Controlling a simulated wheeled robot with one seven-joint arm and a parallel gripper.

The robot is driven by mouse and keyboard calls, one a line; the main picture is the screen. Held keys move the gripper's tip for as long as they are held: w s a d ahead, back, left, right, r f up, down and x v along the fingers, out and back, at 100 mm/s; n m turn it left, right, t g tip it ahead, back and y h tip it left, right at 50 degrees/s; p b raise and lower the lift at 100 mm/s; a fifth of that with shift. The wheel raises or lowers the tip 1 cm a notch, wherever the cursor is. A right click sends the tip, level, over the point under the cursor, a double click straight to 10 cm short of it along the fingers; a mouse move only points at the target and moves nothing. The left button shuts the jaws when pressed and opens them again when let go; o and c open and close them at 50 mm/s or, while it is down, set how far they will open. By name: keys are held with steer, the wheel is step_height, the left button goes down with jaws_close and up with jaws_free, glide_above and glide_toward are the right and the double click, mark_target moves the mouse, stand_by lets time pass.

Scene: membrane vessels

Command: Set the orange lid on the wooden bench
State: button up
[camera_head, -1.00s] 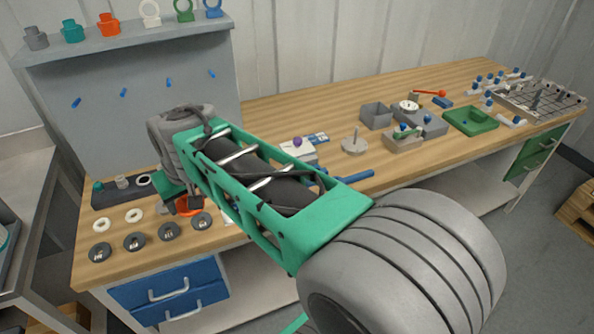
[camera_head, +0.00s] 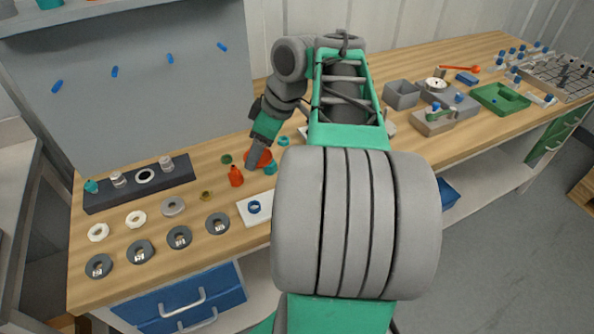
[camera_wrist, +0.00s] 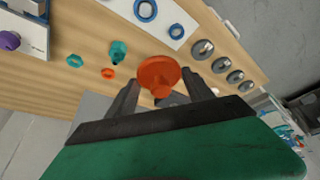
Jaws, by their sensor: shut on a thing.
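My gripper (camera_wrist: 161,78) is shut on the orange lid (camera_wrist: 158,74), whose round face fills the space between the two fingertips in the wrist view. In the head view my gripper (camera_head: 256,150) points down over the wooden bench (camera_head: 205,245), and the orange lid (camera_head: 262,157) shows partly behind its fingers. I cannot tell whether the lid touches the bench top. A small orange bottle-shaped vessel (camera_head: 236,177) stands upright just left of the gripper.
A teal vessel (camera_wrist: 118,50), teal ring (camera_wrist: 74,61) and small orange ring (camera_wrist: 108,73) are close by. A white plate (camera_head: 243,211) with a blue ring lies in front. Several dark discs (camera_head: 179,237) line the front left. A dark rack (camera_head: 110,195) stands behind them.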

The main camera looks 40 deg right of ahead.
steer(key=s+d+n, duration=0.1)
steer(key=s+d, duration=0.3)
steer(key=shift+n+y, duration=0.3)
steer(key=w+d+f, duration=0.2)
steer(key=d+f, duration=0.1)
steer(key=w+d+f, duration=0.3)
steer(key=d, duration=0.1)
steer(key=w+d+f+b, duration=0.1)
steer(key=w+d+f, duration=0.1)
steer(key=d+f, duration=0.2)
steer(key=shift+w, duration=0.2)
step_height(320, 180, down, 3)
steer(key=shift+w+d+f, duration=0.1)
steer(key=shift+w+d, duration=0.05)
steer(key=shift+f, duration=0.15)
steer(key=shift+f, duration=0.1)
steer(key=o, duration=1.4)
steer(key=shift+b, duration=0.3)
steer(key=shift+c, duration=0.2)
